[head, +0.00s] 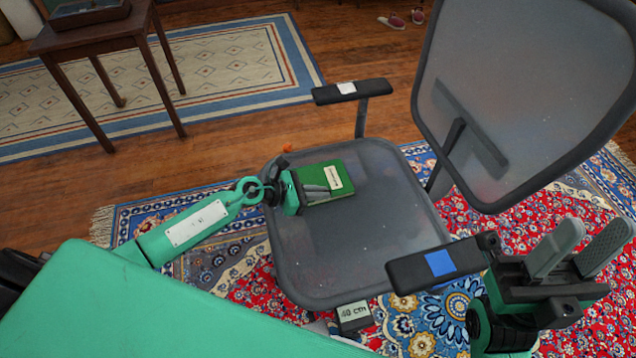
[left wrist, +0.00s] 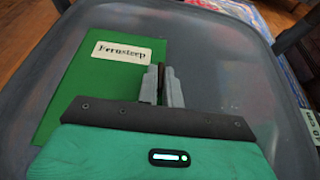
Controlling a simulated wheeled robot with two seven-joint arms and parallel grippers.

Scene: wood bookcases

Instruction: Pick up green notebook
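The green notebook (head: 338,173) lies flat on the seat of a grey office chair (head: 345,245). It has a white label reading "Fernsteep" in the left wrist view (left wrist: 82,75). My left gripper (head: 318,194) is low over the notebook's near left part in the head view. In the left wrist view its fingertips (left wrist: 164,78) are close together, by the notebook's right edge, with a thin dark line between them. I see nothing clearly held in them.
The chair's backrest (head: 530,80) rises at the right. Its far armrest (head: 352,91) and near armrest (head: 435,264) flank the seat. A small orange thing (head: 287,148) is at the seat's far left edge. A wooden table (head: 95,36) stands at the upper left.

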